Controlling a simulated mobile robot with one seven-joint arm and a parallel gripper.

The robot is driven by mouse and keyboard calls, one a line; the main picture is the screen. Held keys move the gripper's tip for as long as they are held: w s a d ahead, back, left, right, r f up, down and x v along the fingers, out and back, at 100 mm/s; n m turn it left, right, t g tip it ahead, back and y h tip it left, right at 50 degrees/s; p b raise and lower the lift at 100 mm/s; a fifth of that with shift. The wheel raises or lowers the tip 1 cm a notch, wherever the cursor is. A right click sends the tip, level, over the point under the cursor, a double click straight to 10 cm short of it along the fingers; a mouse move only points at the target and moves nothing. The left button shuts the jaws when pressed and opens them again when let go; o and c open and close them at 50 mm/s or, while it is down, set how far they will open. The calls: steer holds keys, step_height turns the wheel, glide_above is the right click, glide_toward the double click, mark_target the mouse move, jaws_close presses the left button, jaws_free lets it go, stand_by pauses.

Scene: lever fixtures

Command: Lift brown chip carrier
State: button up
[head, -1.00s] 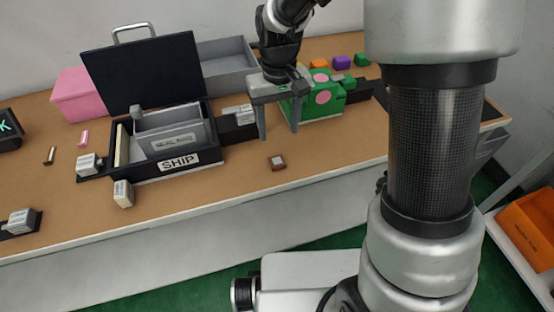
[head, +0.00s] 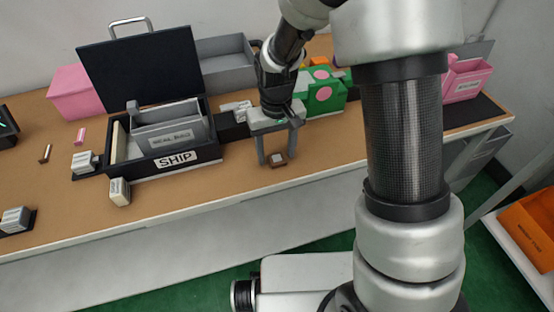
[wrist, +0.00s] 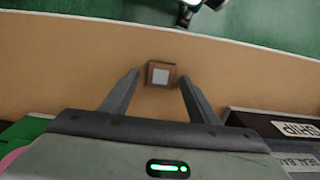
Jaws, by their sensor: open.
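The brown chip carrier (head: 277,160) is a small brown square block with a pale grey square on top, lying on the table near its front edge. It also shows in the wrist view (wrist: 160,74), near the middle. My gripper (head: 276,158) is open, its two fingers pointing down on either side of the carrier in the head view. In the wrist view my gripper (wrist: 159,76) has one fingertip to the left and one to the right of the carrier, with gaps on both sides. The height of the fingertips above the table is hard to tell.
A black SHIP box (head: 165,165) with an open lid stands left of my gripper. A green box with pink dots (head: 322,96) stands close behind on the right. The table's front edge (head: 190,207) is near the carrier. The table right of the carrier is clear.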

steer(key=c, duration=1.1)
